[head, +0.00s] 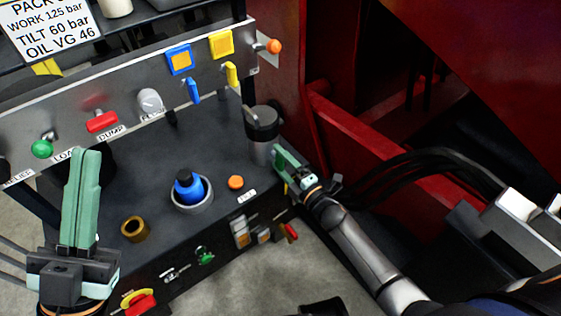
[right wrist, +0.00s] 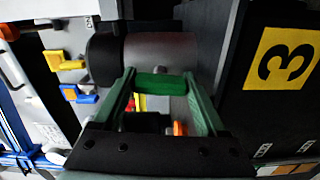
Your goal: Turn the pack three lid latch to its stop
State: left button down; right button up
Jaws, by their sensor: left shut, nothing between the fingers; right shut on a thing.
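My right gripper (head: 281,160) is low at the right end of the dark bench, beside a grey canister (head: 261,140) with a dark top. In the right wrist view its two fingers are closed on a green bar (right wrist: 160,83), which looks like the lid latch. The latch lies across between the fingers, in front of the canister's grey body (right wrist: 160,52). A yellow plate with a 3 (right wrist: 279,68) is on the dark panel beside it. In the head view the fingers hide most of the latch. My left gripper (head: 88,152) is shut and empty, pointing up at the left.
A grey control panel (head: 130,100) with several coloured levers and knobs stands behind the bench. A blue-capped fitting (head: 188,187), a brass ring (head: 135,229) and an orange button (head: 236,182) are on the bench. A red frame (head: 370,140) and black hoses (head: 430,160) are right.

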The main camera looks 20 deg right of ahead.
jog(key=shift+f+n, duration=0.1)
jog(key=shift+n, duration=0.6)
jog(key=o, duration=1.3)
